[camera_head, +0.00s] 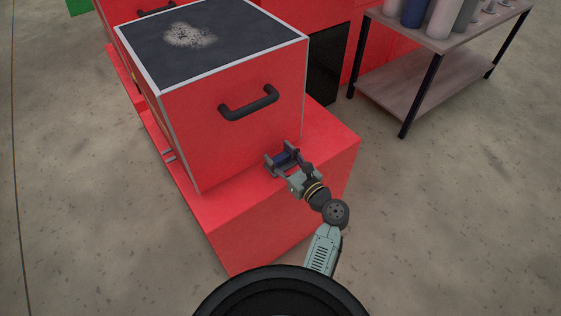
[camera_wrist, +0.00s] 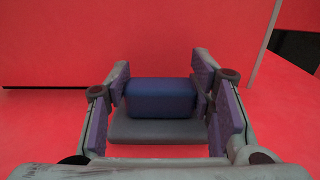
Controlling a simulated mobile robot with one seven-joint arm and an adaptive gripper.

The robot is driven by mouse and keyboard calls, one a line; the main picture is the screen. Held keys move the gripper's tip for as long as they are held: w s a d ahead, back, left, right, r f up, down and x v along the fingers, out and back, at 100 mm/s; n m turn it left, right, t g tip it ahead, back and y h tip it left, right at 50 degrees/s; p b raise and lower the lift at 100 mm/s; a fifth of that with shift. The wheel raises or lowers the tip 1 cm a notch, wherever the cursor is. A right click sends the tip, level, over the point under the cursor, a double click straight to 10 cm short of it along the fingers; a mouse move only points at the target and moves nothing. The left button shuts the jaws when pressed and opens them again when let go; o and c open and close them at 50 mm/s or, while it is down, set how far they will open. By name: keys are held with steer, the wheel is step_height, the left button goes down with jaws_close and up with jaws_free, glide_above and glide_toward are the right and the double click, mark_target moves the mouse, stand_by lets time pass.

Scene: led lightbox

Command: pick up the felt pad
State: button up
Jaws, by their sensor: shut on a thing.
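The felt pad appears as a small dark blue block (camera_wrist: 160,98) with a grey slab under it in the wrist view. It also shows as a dark blue piece (camera_head: 285,159) in the head view, at the red ledge in front of the red box. My gripper (camera_head: 282,161) is shut on the pad, with one finger on each side of it in the wrist view (camera_wrist: 162,100). The pad's underside is hidden, so I cannot tell whether it touches the ledge.
A red box (camera_head: 235,130) with a black handle (camera_head: 249,102) and dark top stands right behind the gripper. The red ledge (camera_head: 280,215) runs along its front. A shelf table (camera_head: 430,85) with cylinders stands at the upper right. The concrete floor (camera_head: 450,220) at right is clear.

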steer(key=shift+c, duration=1.4)
steer(key=shift+r, duration=0.1)
steer(key=shift+s+d+r, duration=0.15)
steer(key=shift+r, duration=0.05)
step_height(320, 180, up, 7)
steer(key=shift+f, duration=0.1)
steer(key=b+v, duration=0.2)
steer(key=v, duration=1.7)
steer(key=shift+s+d+f+b, duration=0.15)
steer(key=shift+s+b, duration=0.1)
steer(key=shift+b, duration=0.1)
step_height(320, 180, up, 4)
steer(key=p, duration=0.6)
